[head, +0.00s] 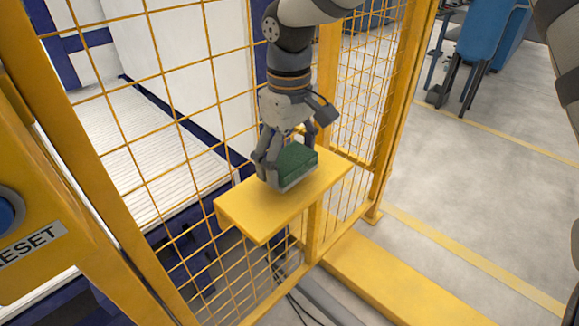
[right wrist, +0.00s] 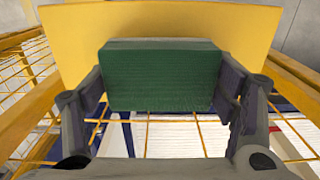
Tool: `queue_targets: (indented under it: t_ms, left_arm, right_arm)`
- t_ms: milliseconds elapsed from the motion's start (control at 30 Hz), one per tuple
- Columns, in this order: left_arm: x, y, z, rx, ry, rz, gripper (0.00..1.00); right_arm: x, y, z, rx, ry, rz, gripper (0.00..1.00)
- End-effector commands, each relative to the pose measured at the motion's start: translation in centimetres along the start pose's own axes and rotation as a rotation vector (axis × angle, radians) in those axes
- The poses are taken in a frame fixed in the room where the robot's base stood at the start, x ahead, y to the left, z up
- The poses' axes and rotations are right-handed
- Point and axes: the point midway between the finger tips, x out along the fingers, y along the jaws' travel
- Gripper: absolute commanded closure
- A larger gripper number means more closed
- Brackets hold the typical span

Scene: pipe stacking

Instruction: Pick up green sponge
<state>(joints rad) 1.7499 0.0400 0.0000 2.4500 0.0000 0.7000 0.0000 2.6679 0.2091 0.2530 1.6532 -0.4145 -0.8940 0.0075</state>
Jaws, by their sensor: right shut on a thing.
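The green sponge (head: 297,162) is a block with a dark green top and a paler grey-green edge. It is at the yellow shelf (head: 237,215) fixed to the wire fence; whether it touches the shelf or is just above it I cannot tell. My right gripper (head: 287,165) comes from above and is shut on the sponge, with a finger on each side. In the right wrist view the sponge (right wrist: 162,78) fills the space between the two fingers (right wrist: 162,100), with the yellow shelf (right wrist: 70,40) behind it. My left gripper is not in view.
A yellow wire fence (head: 180,65) stands along the shelf's far side. A yellow panel with a RESET label (head: 30,243) is at the left. A yellow beam (head: 385,275) lies low at the front right. Grey floor (head: 470,180) is open to the right.

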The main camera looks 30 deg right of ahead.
Motion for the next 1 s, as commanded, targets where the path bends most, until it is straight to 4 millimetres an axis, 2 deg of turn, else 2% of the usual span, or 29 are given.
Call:
queue_targets:
  t_ms: [33, 233, 400, 533, 700, 967, 1000]
  left_arm:
    - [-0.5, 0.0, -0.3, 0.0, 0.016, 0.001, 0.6]
    - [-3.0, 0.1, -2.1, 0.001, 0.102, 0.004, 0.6]
    - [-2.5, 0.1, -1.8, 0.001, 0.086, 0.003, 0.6]
    - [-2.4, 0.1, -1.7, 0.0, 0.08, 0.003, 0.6]
    - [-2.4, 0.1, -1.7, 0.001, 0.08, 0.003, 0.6]
    - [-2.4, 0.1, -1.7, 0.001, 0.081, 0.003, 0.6]
    - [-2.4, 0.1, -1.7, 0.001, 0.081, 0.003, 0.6]
  right_arm:
    - [-1.8, -0.2, 0.2, -0.002, 0.013, 0.005, 0.45]
    - [-8.0, -3.4, 3.9, -0.003, 0.027, 0.011, 0.45]
    - [-9.2, -6.9, 7.9, -0.004, 0.006, -0.003, 0.45]
    - [-10.0, -8.6, 9.7, -0.007, -0.002, -0.01, 0.45]
    - [-10.6, -9.2, 10.5, -0.003, 0.002, -0.002, 0.45]
    - [-10.7, -9.3, 10.6, 0.0, 0.004, 0.001, 0.45]
    - [-10.7, -9.3, 10.6, 0.0, 0.004, 0.001, 0.31]
